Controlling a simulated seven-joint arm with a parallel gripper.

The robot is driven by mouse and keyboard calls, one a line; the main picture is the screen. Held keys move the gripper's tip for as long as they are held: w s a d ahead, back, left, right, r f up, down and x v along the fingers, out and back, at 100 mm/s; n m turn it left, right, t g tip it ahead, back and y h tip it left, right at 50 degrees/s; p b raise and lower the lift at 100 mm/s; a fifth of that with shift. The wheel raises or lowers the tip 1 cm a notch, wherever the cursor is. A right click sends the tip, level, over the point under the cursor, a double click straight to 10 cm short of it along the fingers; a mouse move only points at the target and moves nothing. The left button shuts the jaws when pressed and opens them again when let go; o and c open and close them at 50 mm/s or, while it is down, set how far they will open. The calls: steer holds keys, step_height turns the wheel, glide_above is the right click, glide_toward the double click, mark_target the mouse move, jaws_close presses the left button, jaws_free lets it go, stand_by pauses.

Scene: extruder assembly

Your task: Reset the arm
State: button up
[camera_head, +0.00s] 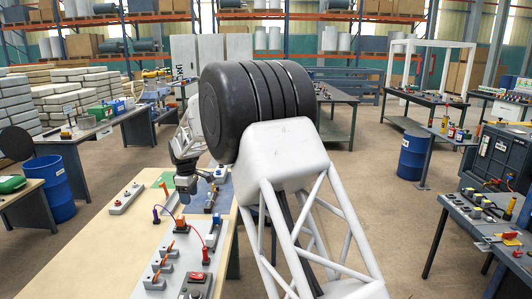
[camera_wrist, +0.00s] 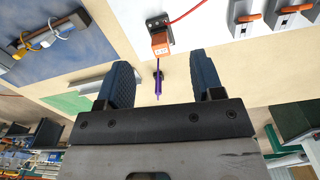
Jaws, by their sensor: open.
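My gripper (camera_wrist: 162,85) is open in the wrist view, with its two dark blue fingers apart and nothing between them. In the head view my gripper (camera_head: 184,195) is above the workbench, at the end of my arm, partly behind a large black and white part of my own body. A small purple and black tool (camera_wrist: 158,80) shows beyond the gap between the fingers, on or near the bench. An orange and black block (camera_wrist: 160,40) with a red cable lies further along the bench.
The pale workbench (camera_head: 112,238) carries toggle clamps with orange handles (camera_head: 160,262), a red button box (camera_head: 197,278) and a grey strip (camera_head: 125,198) at left. A green mat and a blue mat lie beneath the gripper area. Other tables and blue barrels (camera_head: 411,158) stand around on open floor.

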steer(key=s+d+r+m, duration=0.3)
steer(key=s+d+r, duration=0.4)
steer(key=d, duration=0.4)
steer(key=s+d+r+m+t, duration=0.1)
steer(key=s+d+r+m, duration=0.25)
steer(key=s+d, duration=0.6)
steer(key=s+d+r+m, duration=0.2)
steer(key=s+d+r, duration=0.45)
steer(key=d, duration=0.55)
steer(key=s+d+f+m, duration=0.2)
steer(key=s+d, duration=0.3)
steer(key=s, duration=0.6)
steer(key=s+d+f+m+t, duration=0.1)
steer(key=s+d, duration=0.4)
steer(key=s, duration=0.7)
steer(key=s+d+f+m, duration=0.3)
steer(key=s+d+m, duration=0.2)
steer(key=s, duration=0.6)
steer(key=shift+s+d+f, duration=0.15)
steer(key=shift+s+d, duration=0.05)
steer(key=shift+d, duration=0.25)
